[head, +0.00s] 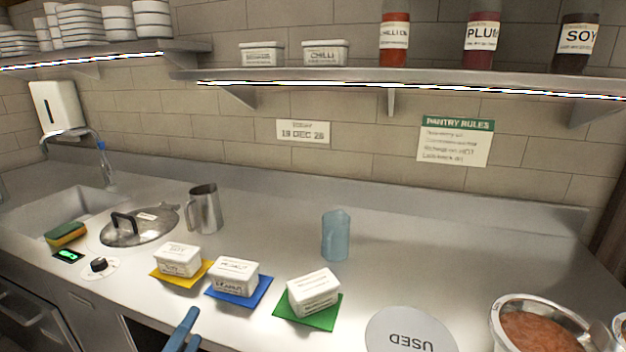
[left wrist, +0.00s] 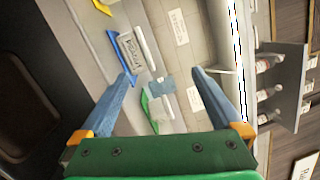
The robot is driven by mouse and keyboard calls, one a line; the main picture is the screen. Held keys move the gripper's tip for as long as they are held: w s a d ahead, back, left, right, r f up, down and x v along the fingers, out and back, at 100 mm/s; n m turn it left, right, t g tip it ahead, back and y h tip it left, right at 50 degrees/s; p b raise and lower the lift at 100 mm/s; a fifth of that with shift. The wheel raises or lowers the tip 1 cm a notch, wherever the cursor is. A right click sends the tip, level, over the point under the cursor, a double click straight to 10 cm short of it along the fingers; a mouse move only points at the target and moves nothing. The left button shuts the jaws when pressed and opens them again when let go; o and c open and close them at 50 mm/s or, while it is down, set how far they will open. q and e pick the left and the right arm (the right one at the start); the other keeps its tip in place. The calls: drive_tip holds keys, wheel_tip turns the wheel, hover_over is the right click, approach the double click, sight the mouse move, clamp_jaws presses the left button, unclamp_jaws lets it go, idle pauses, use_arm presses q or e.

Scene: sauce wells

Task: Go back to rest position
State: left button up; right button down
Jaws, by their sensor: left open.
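My left gripper (head: 184,330) shows at the bottom edge of the head view, in front of the counter and below the blue mat. In the left wrist view its two blue fingers (left wrist: 163,75) are spread apart with nothing held between them. Three white labelled tubs sit on the counter: one (head: 178,258) on a yellow mat (head: 162,276), one (head: 235,275) on a blue mat (head: 254,297), and one (head: 314,291) on a green mat (head: 322,319). My right gripper is not in view.
A blue jug (head: 336,236), a metal pitcher (head: 205,209) and a lid (head: 140,229) stand behind the tubs. A disc marked USED (head: 410,331) and a metal pan of red sauce (head: 540,333) are at the right. A shelf (head: 400,76) with bottles runs above.

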use_arm(q)
drive_tip(key=s+a+f+n+g+y, duration=0.1)
drive_tip(key=s+f+n+g+y, duration=0.25)
drive_tip(key=f+n, duration=0.3)
drive_tip(key=s+a+f+n+g+y, duration=0.2)
drive_tip(key=f+n+g, duration=0.2)
drive_tip(key=f+n, duration=0.3)
drive_tip(key=s+d+f+n+g+h, duration=0.1)
drive_tip(key=s+d+f+n+g, duration=0.25)
drive_tip(key=s, duration=0.35)
drive_tip(key=s+d+f+n+g+h, duration=0.2)
drive_tip(key=s+d+f+n+g, duration=0.15)
drive_tip(key=s, duration=0.25)
wheel_tip(320, 180, down, 16)
drive_tip(key=s+g, duration=0.2)
drive_tip(key=s+a+f+g, duration=0.1)
drive_tip(key=s+a+f, duration=0.1)
drive_tip(key=s+f, duration=0.8)
drive_tip(key=s, duration=0.3)
drive_tip(key=shift+a+f+g, duration=0.35)
drive_tip(key=shift+f, duration=0.05)
drive_tip(key=shift+y, duration=0.25)
